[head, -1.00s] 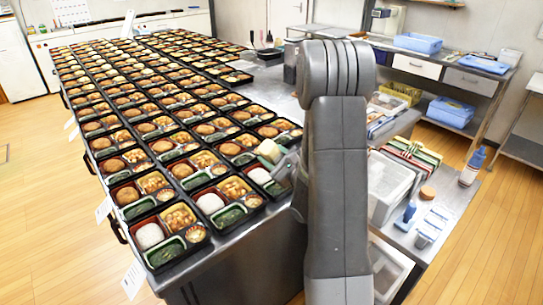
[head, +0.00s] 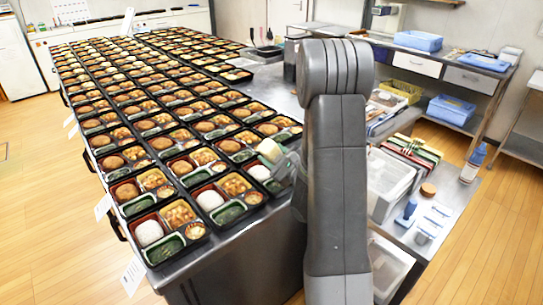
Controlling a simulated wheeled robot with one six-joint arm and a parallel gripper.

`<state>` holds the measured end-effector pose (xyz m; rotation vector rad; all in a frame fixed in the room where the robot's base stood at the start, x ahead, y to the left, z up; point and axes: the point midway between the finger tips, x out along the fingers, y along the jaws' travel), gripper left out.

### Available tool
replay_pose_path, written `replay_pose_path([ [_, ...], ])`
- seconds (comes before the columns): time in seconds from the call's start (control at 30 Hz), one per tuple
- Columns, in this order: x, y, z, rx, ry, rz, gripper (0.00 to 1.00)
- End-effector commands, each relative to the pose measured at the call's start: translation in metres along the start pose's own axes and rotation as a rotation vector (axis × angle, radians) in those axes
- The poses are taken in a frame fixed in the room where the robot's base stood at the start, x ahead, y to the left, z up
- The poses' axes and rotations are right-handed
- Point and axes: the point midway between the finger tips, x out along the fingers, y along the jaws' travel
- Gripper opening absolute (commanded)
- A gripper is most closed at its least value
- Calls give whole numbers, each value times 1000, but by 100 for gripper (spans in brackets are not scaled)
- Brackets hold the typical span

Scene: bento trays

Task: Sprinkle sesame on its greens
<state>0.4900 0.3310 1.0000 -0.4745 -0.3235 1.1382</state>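Black bento trays stand in rows on the long steel table. The nearest tray (head: 146,258) has a green compartment of dark greens (head: 166,249) at its front. The tray behind and right of it also shows greens (head: 230,212). A third tray in that front row, with white rice (head: 259,172), is partly hidden by my gripper. My gripper (head: 275,160), left of my upright arm, appears shut on a small cream-and-green container (head: 269,150) held tilted above that third tray. Its fingers are small and partly hidden. I cannot see sesame on the greens.
Right of my arm, a steel side table (head: 455,193) carries a clear bin (head: 388,183), stacked coloured boards (head: 412,150) and a blue-capped bottle (head: 472,164). A back counter holds blue tubs (head: 418,42). The wooden floor (head: 50,230) at left is clear.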

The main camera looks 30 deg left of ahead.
Motion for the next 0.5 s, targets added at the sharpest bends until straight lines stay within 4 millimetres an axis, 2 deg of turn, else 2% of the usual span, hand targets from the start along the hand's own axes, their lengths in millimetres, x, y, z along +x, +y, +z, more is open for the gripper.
replay_pose_path([
  [0.07, 0, -6, 9, 0, 0, 0, 38],
  [0.37, 0, -5, 8, 0, 0, 0, 38],
  [0.5, 0, -9, 15, 0, -1, 0, 38],
])
